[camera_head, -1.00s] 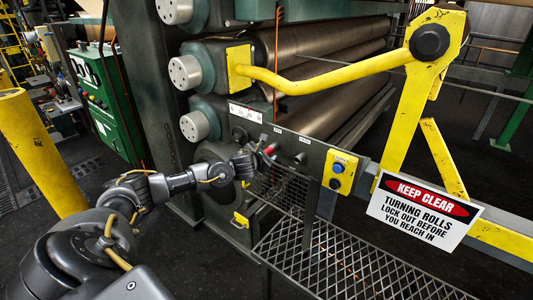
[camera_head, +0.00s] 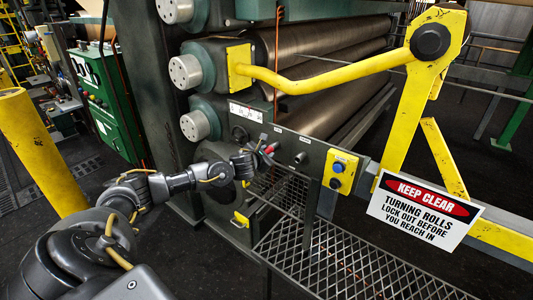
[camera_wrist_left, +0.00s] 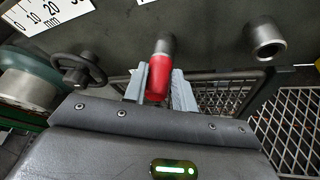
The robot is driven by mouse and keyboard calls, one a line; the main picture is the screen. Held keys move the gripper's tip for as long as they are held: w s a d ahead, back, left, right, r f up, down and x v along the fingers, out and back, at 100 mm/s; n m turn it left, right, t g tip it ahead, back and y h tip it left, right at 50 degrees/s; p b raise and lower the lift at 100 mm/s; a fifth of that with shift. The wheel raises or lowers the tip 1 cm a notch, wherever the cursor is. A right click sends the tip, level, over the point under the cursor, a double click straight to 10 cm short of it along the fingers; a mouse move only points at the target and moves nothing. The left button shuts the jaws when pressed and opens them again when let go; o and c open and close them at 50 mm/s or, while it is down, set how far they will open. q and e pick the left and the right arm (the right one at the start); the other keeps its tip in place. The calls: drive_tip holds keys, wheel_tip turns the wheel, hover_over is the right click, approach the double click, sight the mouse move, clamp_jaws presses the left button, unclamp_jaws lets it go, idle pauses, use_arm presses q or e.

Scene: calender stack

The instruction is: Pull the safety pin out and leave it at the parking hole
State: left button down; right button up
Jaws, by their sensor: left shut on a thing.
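The safety pin has a red grip (camera_head: 271,148), which shows at the front of the dark machine panel. In the left wrist view its red grip (camera_wrist_left: 159,75) lies between the two grey fingers of my left gripper (camera_wrist_left: 155,92), which is shut on it. The grip's far end meets a grey metal collar (camera_wrist_left: 165,45) at the panel; how deep the pin sits is hidden. To its right is an empty-looking grey socket (camera_wrist_left: 267,40), apparently the parking hole, also in the head view (camera_head: 300,157). My right gripper is not in view.
A black handwheel (camera_wrist_left: 78,70) is left of the pin. A yellow button box (camera_head: 339,172) and a mesh guard (camera_head: 330,255) lie to the right and below. Large rolls (camera_head: 330,60) and a yellow lever (camera_head: 320,78) are above. A warning sign (camera_head: 423,210) hangs at right.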

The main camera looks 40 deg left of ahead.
use_arm(q)
drive_tip(key=s+b, duration=0.1)
drive_tip(key=s, duration=0.5)
idle(1.1)
idle(0.5)
